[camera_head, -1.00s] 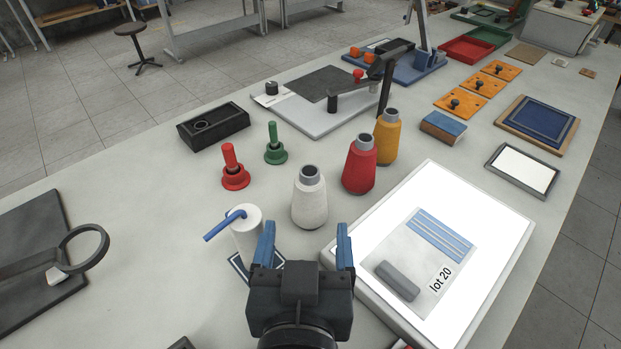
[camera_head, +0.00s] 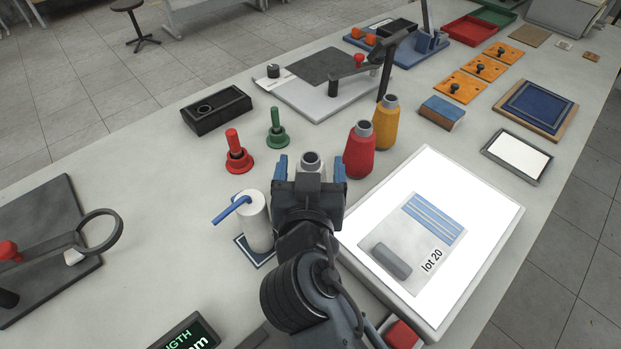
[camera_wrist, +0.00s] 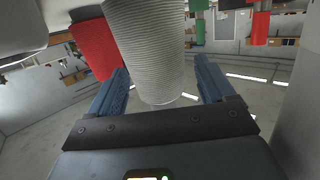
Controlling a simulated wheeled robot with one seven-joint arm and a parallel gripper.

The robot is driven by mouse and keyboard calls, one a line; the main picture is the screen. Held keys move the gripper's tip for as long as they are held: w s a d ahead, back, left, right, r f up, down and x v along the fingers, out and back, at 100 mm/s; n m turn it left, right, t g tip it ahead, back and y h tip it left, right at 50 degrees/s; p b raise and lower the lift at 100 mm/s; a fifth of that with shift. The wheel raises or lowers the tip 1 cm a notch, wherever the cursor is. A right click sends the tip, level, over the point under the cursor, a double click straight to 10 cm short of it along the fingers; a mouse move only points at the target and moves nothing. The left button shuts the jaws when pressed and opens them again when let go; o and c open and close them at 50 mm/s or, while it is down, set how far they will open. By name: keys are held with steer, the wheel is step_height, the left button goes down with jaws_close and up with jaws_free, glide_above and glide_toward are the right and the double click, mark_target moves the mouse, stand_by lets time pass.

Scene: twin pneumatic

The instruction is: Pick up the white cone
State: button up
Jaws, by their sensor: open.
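The white cone (camera_head: 311,162) stands upright on the table. Most of it is hidden behind my gripper in the head view; only its grey-tipped top shows. In the wrist view the ribbed white cone (camera_wrist: 148,45) fills the upper middle and sits between the two blue fingers. My gripper (camera_head: 310,168) is open, with one finger to each side of the cone. I see gaps beside the cone in the wrist view, wider on the right, so the fingers look apart from it.
A red cone (camera_head: 359,150) and a yellow cone (camera_head: 386,122) stand close to the right. A white cylinder with a blue tube (camera_head: 256,222) stands close to the left. A bright light panel (camera_head: 487,205) lies right. Red (camera_head: 238,155) and green (camera_head: 276,130) pegs stand behind left.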

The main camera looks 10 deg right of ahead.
steer(key=shift+c, duration=0.4)
steer(key=c, duration=1)
steer(key=shift+c, duration=0.2)
steer(key=shift+r, duration=0.15)
